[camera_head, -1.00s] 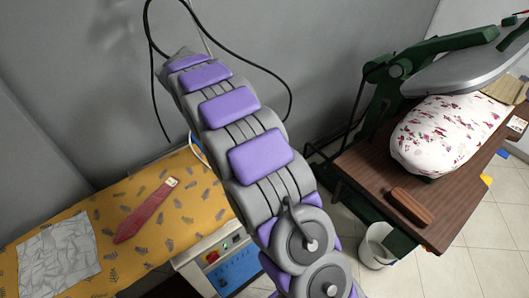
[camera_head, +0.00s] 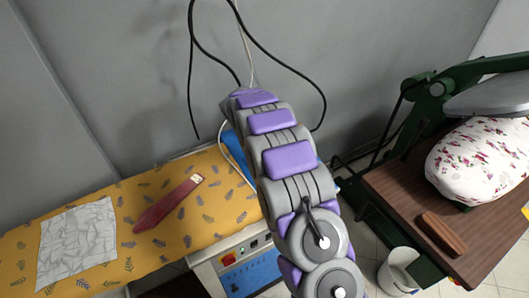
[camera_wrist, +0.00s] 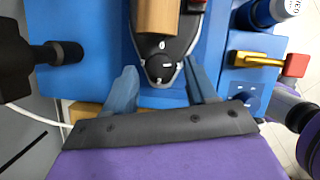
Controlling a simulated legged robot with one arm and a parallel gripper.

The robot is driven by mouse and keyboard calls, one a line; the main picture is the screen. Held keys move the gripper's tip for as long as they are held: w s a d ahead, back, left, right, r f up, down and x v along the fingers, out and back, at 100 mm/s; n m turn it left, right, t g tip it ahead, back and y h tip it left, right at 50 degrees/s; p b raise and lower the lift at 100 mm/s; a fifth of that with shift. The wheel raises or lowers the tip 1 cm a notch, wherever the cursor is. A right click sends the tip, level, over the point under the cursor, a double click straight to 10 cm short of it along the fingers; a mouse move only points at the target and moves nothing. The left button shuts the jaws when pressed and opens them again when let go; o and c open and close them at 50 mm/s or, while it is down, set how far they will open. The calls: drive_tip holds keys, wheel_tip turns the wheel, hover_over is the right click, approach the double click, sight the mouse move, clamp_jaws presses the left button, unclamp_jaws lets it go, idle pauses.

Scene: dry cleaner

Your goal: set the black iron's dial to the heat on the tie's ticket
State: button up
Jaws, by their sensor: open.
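In the wrist view the black iron (camera_wrist: 180,42) stands on a blue surface, with a wooden handle (camera_wrist: 157,15) and a round black dial (camera_wrist: 163,69) facing me. The dial has small white marks, too small to read. My gripper (camera_wrist: 160,66) is open, with one finger on each side of the dial end of the iron, and nothing is gripped. In the head view the red tie (camera_head: 160,210) lies on the yellow patterned board, with a small pale ticket (camera_head: 197,179) at its upper end. The ticket's marking cannot be read. My arm hides the iron there.
A brass lever with a red end (camera_wrist: 262,59) is right of the iron, and a black knob (camera_wrist: 55,53) left. A crumpled white cloth (camera_head: 78,238) lies on the yellow board (camera_head: 200,215). At right are a wooden-topped press table (camera_head: 400,190) and white bucket (camera_head: 398,270).

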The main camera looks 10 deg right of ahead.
drive_tip(key=shift+w+f, duration=0.25)
drive_tip(key=shift+f, duration=0.8)
drive_tip(key=shift+d, duration=0.5)
drive_tip(key=shift+c, duration=1.1)
drive_tip(key=shift+a, duration=0.2)
drive_tip(key=c, duration=0.8)
drive_tip(key=shift+m+p, duration=0.35)
drive_tip(key=shift+m, duration=0.05)
